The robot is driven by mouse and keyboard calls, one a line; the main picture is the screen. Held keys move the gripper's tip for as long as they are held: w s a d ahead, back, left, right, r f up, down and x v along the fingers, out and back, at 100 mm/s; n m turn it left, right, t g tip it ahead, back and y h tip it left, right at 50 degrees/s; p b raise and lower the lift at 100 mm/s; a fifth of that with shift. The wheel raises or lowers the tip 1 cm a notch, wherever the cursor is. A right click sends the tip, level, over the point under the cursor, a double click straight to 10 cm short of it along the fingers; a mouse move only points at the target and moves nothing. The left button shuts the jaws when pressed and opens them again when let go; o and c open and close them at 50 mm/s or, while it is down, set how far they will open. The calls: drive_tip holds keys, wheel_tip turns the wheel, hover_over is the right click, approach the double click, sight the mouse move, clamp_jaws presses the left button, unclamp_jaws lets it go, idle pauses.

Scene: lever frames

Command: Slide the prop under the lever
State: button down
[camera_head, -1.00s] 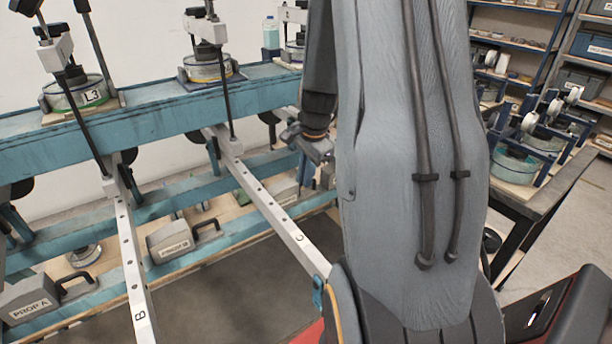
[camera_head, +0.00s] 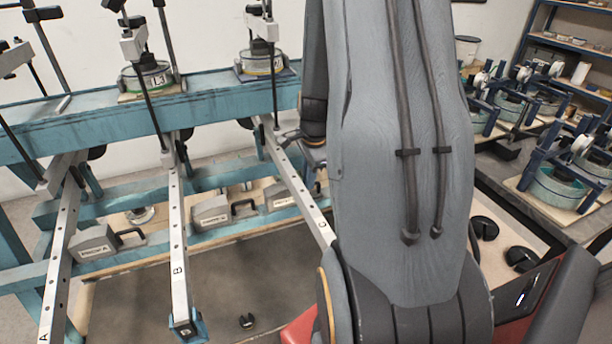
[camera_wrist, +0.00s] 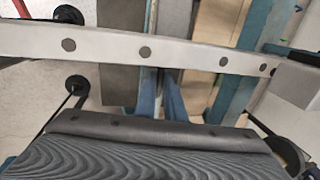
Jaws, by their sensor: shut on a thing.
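Three pale metal levers with rows of holes slope down from a blue frame in the head view: lever A (camera_head: 58,250), lever B (camera_head: 178,235) and lever C (camera_head: 297,190). A drilled lever (camera_wrist: 110,42) also crosses the wrist view; its letter is not visible there. My gripper (camera_head: 300,138) is partly hidden behind my arm, near the upper end of lever C in the picture. Contact with the lever cannot be told.
Grey blocks with black handles, prop A (camera_head: 95,243) and prop B (camera_head: 210,213), sit on the frame's low shelf, with another (camera_head: 283,201) beside them. The blue beam (camera_head: 100,115) carries weights. A workbench (camera_head: 500,180) with several rigs stands at right.

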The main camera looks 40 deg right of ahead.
drive_tip(key=shift+a, duration=0.15)
drive_tip(key=c, duration=1.8)
unclamp_jaws()
drive_tip(key=shift+w+a, duration=0.1)
drive_tip(key=shift+a, duration=0.05)
drive_tip(key=shift+c, duration=0.2)
drive_tip(key=shift+d+r, duration=0.1)
drive_tip(key=shift+d, duration=0.1)
drive_tip(key=shift+r, duration=0.25)
wheel_tip(320, 180, up, 7)
drive_tip(key=s+b, duration=0.1)
drive_tip(key=shift+s+a, duration=0.25)
drive_tip(key=shift+a, duration=0.05)
